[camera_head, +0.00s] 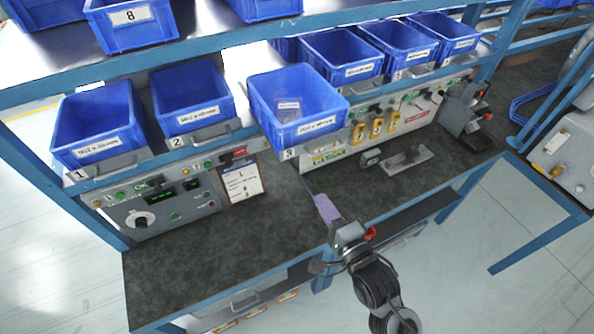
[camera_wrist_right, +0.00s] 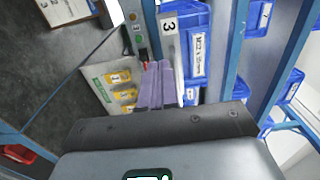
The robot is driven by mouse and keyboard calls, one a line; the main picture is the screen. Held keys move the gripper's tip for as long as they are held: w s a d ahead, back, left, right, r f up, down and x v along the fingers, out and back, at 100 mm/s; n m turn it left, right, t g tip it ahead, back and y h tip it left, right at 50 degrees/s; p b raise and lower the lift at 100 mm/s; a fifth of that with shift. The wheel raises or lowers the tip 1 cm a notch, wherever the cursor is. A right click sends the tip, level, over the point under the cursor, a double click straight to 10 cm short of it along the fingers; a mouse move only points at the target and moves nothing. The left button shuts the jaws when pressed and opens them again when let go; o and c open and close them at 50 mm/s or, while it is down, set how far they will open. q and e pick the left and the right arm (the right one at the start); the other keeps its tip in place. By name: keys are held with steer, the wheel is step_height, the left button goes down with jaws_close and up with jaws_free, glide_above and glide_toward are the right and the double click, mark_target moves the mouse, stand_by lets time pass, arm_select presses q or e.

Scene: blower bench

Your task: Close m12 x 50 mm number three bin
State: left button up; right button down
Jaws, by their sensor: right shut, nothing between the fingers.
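The number three bin (camera_head: 262,103) is a blue open box that juts out from the shelf row, further forward than bins one and two. A small clear packet lies inside it. Its number 3 plate (camera_head: 288,154) is at the front lower left. My right gripper (camera_head: 326,209) has purple fingers, shut and empty, in front of and below the bin in the head view. In the right wrist view the shut fingers (camera_wrist_right: 160,86) point at the bin's front (camera_wrist_right: 197,48), beside its 3 plate; I cannot tell whether they touch. My left gripper is not in view.
Bin one (camera_head: 98,122) and bin two (camera_head: 191,98) sit left of it; more blue bins (camera_head: 340,57) stand to the right. Below are a control panel (camera_head: 160,212) and a clipboard (camera_head: 242,182). The dark bench top (camera_head: 240,243) is largely clear at left.

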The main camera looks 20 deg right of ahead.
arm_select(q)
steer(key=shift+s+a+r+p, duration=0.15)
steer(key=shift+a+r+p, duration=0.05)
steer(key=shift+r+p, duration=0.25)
arm_select(e)
steer(key=w+a, duration=0.1)
steer(key=w, duration=1.2)
steer(key=shift+a, duration=0.3)
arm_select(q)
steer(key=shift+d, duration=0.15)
